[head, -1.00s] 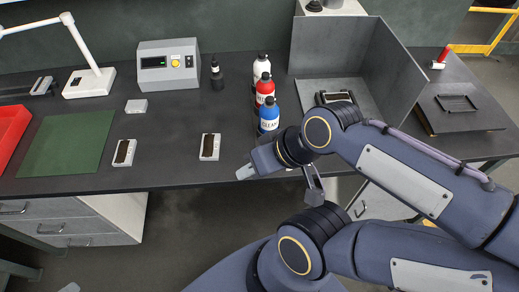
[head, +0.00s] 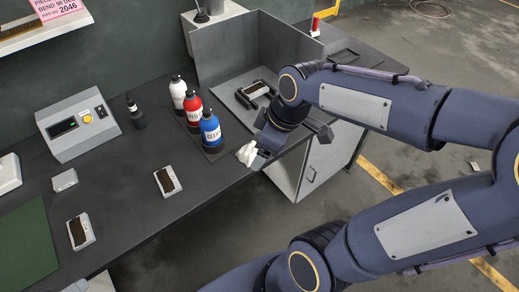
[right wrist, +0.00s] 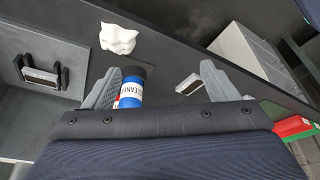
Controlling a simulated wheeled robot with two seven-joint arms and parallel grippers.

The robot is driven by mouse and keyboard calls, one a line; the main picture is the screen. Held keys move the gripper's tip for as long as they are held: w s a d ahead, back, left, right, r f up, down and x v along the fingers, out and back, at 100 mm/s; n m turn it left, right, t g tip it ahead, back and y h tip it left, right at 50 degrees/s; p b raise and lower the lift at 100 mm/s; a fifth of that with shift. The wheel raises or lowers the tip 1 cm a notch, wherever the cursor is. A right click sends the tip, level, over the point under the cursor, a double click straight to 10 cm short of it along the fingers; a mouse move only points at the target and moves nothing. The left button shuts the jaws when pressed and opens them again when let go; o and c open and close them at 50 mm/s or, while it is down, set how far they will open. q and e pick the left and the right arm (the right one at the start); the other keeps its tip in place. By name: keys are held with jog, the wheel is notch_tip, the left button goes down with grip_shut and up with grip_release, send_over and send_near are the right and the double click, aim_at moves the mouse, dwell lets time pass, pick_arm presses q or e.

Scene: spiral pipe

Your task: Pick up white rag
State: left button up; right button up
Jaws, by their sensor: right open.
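The white rag (head: 247,153) is a small crumpled cloth on the dark bench near its front edge, partly hidden by my right gripper in the head view. In the right wrist view the whole rag (right wrist: 117,38) shows, beyond the tip of the left-hand finger and outside the gap between the fingers. My right gripper (right wrist: 160,68) is open, with nothing held between its fingers. In the head view the right gripper (head: 285,143) is beside the rag, mostly hidden by its own wrist. My left gripper is not in view.
A blue-labelled bottle (head: 211,132), a red bottle (head: 192,113) and a white bottle (head: 178,92) stand behind the rag. A grey open box (head: 222,70) holds a dark fixture (head: 256,92). A small block (head: 167,181) lies to the left on the bench.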

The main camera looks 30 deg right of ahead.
jog(key=w+d+f+n+g+h, duration=0.1)
jog(key=w+d+f+n+g, duration=0.2)
jog(key=w+n, duration=0.35)
jog(key=n+p, duration=0.1)
jog(key=n, duration=0.4)
send_over(251, 146)
jog(key=s, duration=0.1)
jog(key=shift+h, duration=0.4)
notch_tip(251, 146, down, 6)
jog(key=shift+r, duration=0.25)
jog(key=shift+n, duration=0.65)
jog(key=f, duration=0.3)
jog(key=f+p, duration=0.1)
jog(key=f, duration=0.2)
jog(key=w+f, duration=0.1)
jog(key=f, duration=0.2)
jog(key=shift+r, duration=0.1)
jog(key=c, duration=1.1)
jog(key=shift+r, duration=0.1)
